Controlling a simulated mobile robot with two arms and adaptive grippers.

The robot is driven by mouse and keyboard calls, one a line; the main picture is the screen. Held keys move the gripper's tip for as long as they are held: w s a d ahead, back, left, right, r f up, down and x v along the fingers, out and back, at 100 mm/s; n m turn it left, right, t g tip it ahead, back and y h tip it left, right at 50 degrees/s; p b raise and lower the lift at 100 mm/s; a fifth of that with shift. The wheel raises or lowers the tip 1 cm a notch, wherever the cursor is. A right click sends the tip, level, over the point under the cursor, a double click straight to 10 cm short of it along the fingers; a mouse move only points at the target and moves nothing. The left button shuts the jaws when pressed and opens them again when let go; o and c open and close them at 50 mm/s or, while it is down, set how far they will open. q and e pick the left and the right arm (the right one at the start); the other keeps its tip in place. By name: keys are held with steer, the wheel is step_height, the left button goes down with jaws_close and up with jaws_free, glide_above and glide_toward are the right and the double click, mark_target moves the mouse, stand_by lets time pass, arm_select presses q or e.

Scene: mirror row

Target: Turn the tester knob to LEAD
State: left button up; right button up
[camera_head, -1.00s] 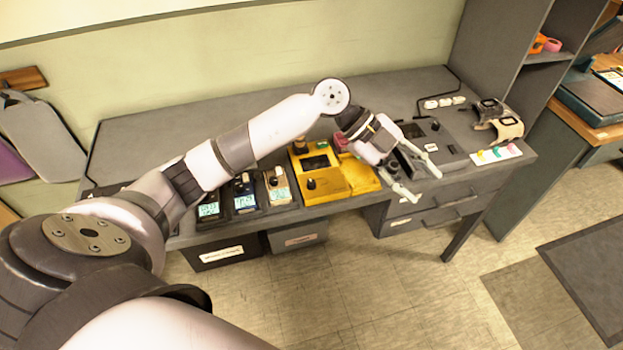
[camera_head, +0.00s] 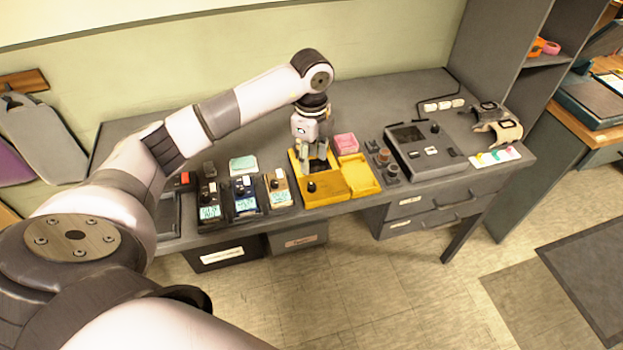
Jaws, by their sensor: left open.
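A yellow device (camera_head: 330,192) with a small black knob (camera_head: 311,187) near its front edge sits on the grey bench. A dark grey device (camera_head: 440,160) with its own black knob (camera_head: 434,127) stands farther right. I cannot tell from lettering which one is the tester, and no LEAD mark is readable. My left gripper (camera_head: 317,167) points down over the back of the yellow device, behind its knob. Its fingers are open with nothing seen between them, and they hide part of the device's face. Whether they touch it is unclear. My right gripper is out of view.
Several small meters with lit displays (camera_head: 245,200) stand left of the yellow device. A pink block (camera_head: 346,143) is behind its right part. Small dark cylinders (camera_head: 384,157) stand between it and the grey device. Colored tags (camera_head: 495,156) lie at the bench's right end.

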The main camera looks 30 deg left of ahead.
mark_target(312, 185)
arm_select(q)
step_height(312, 185, down, 9)
steer(key=shift+f+p, duration=0.15)
steer(key=shift+p, duration=0.45)
steer(key=shift+c, duration=0.3)
jaws_close()
